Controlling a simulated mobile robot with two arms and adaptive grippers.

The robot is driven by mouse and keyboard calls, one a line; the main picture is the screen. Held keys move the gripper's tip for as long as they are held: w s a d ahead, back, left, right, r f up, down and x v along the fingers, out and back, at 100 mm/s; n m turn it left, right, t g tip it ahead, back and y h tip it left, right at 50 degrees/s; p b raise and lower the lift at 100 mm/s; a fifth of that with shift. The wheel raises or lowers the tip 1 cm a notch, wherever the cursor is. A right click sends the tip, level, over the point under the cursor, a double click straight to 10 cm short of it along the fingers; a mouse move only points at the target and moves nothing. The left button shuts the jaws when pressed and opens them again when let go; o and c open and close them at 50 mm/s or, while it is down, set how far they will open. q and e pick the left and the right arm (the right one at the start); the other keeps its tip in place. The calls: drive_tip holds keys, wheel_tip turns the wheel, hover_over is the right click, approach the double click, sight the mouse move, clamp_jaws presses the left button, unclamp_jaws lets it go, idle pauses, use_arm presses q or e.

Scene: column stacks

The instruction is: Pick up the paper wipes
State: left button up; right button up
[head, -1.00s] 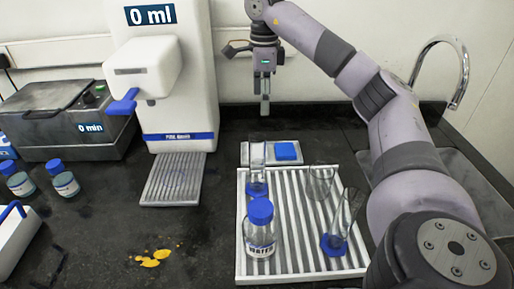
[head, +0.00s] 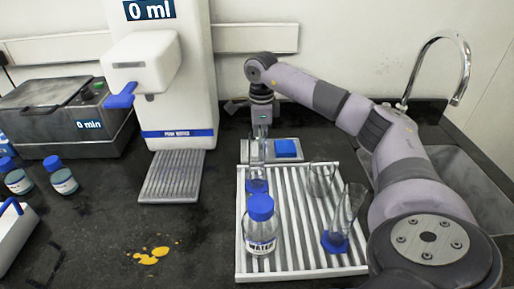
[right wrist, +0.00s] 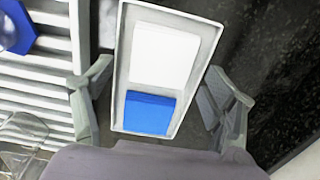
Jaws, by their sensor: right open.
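The paper wipes (right wrist: 165,54), a white square stack, lie in a small grey tray (right wrist: 118,75) beside a blue pad (right wrist: 149,113). In the head view this tray (head: 296,159) is behind the drying rack, with the blue pad (head: 286,148) at its right; the wipes are mostly hidden there by my right gripper and a glass cylinder. My right gripper (head: 260,135) points down at the tray. In the right wrist view its open fingers (right wrist: 158,88) stand at either side of the tray, holding nothing. My left gripper is out of view.
A white ribbed rack (head: 289,266) holds a water bottle (head: 261,235), a glass cylinder (head: 257,172), a beaker (head: 320,180) and a tilted cylinder (head: 344,215). A dispenser (head: 165,75) stands left and a sink (head: 460,180) right. A yellow spill (head: 152,256) lies on the counter.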

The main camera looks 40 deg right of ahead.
drive_tip(key=shift+f, duration=0.45)
drive_tip(key=c, duration=0.8)
drive_tip(key=shift+r, duration=0.15)
drive_tip(key=shift+c, duration=0.2)
wheel_tip(320, 180, up, 20)
drive_tip(key=p, duration=0.3)
